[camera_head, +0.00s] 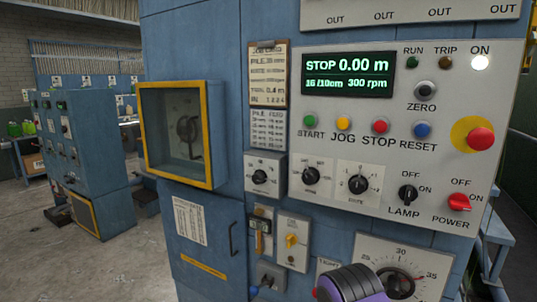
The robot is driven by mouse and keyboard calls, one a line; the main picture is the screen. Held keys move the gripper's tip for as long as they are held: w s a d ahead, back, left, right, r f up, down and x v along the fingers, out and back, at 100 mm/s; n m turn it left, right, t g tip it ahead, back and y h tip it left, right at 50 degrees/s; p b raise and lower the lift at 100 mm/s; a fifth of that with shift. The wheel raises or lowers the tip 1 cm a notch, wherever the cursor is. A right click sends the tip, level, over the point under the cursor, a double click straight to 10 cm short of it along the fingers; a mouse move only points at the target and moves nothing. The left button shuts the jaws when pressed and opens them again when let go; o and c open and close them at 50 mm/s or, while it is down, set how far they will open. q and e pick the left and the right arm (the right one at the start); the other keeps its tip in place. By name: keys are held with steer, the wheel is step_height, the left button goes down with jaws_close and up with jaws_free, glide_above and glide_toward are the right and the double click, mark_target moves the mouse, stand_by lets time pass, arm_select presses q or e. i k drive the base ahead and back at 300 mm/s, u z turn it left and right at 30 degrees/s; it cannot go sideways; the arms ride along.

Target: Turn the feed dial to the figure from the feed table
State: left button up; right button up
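Several dials show on the blue machine; small lettering leaves unclear which is the feed dial. Three are small black knobs on pale plates: a left knob (260,177), a middle knob (310,176) and a right knob (358,184). A large round dial (398,284), with 30 and 35 on its scale, is cut off by the bottom edge. A card headed PILE FEED (265,131) hangs left of the panel, under a job card (268,73); their figures are mostly too small to read. I see no fingertips of either gripper.
The display (347,75) reads STOP, 0.00 m, 16/10cm, 300 rpm. Coloured buttons, a lamp switch (407,194), a red power switch (459,202) and a red stop button (480,139) share the panel. A purple and black part, seemingly mine, partly covers the large dial.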

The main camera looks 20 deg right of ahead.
mark_target(260, 176)
steer(key=u, duration=0.05)
steer(key=k, duration=0.5)
steer(key=z, duration=0.5)
steer(key=i, duration=0.9)
steer(key=z, duration=0.55)
